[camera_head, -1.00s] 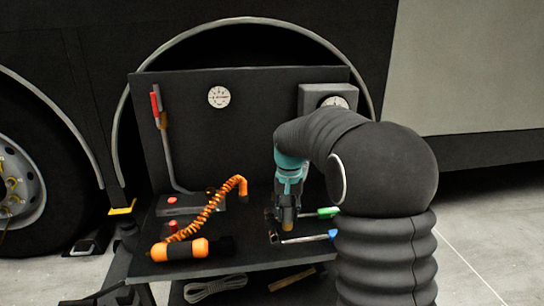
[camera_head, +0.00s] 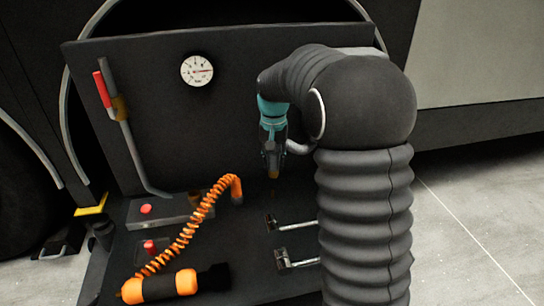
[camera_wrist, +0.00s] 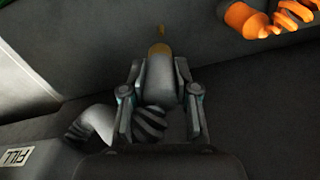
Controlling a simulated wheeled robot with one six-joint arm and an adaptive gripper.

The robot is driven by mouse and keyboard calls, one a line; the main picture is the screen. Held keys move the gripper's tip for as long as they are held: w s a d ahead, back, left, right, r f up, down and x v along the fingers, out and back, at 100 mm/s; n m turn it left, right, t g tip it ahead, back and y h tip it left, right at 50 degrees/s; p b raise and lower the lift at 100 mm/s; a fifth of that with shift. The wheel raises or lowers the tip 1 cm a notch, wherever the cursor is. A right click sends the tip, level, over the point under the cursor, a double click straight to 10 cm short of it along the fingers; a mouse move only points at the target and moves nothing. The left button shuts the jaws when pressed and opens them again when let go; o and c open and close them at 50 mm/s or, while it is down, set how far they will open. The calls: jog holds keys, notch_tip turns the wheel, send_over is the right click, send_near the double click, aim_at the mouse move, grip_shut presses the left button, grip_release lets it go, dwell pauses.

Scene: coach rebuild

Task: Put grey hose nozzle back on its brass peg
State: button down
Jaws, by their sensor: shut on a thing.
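My gripper (camera_head: 270,150) is shut on the grey hose nozzle (camera_wrist: 158,80), seen between both fingers in the wrist view. The nozzle has a brass-coloured tip (camera_wrist: 160,49) pointing away from the gripper. In the head view the tip (camera_head: 273,173) points down, above the dark shelf. A grey hose (camera_head: 299,147) curves off beside the gripper; its dark-ringed part (camera_wrist: 88,127) shows in the wrist view. A small brownish-gold piece (camera_head: 194,196) stands behind the orange coil; I cannot tell whether it is the brass peg.
An orange coiled hose (camera_head: 190,232) and orange cylinder (camera_head: 165,286) lie left on the shelf. Two metal latches (camera_head: 284,260) lie below my gripper. A lever with red grip (camera_head: 103,90) and a gauge (camera_head: 197,71) are on the back panel.

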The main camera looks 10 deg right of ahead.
aim_at(273, 170)
jog(key=shift+a+f+b, duration=0.1)
jog(key=shift+f+b, duration=1.65)
jog(key=shift+f, duration=0.5)
jog(key=shift+s, duration=0.25)
jog(key=shift+f+b, duration=0.6)
jog(key=shift+f, duration=0.9)
jog(key=c, duration=0.8)
grip_release()
